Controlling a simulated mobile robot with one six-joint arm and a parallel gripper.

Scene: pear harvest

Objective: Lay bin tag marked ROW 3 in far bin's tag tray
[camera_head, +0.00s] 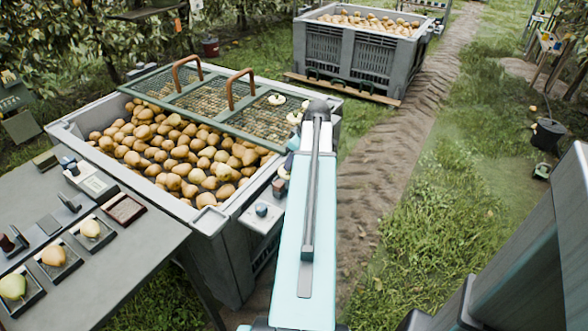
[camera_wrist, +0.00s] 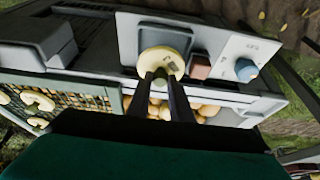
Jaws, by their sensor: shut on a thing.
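My gripper (camera_wrist: 165,84) is shut on a round, pale yellow bin tag (camera_wrist: 166,58). The tag shows a small dark mark that I cannot read. In the wrist view the tag overlaps a dark square recess (camera_wrist: 150,38) in a light grey panel; whether it touches is unclear. A brown block (camera_wrist: 200,67) and a blue knob (camera_wrist: 245,70) sit beside it on that panel. In the head view my arm largely hides the gripper at the near bin's right rim. The farther bin (camera_head: 360,65), full of pears, stands at the back; no tag tray is clear on it.
The near grey bin (camera_head: 225,228) holds many pears under a green mesh lid (camera_head: 215,104) with orange handles. Other pale round tags (camera_head: 277,99) lie on the mesh. A grey table (camera_head: 110,262) with pears on trays stands left. A dirt track and grass lie right.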

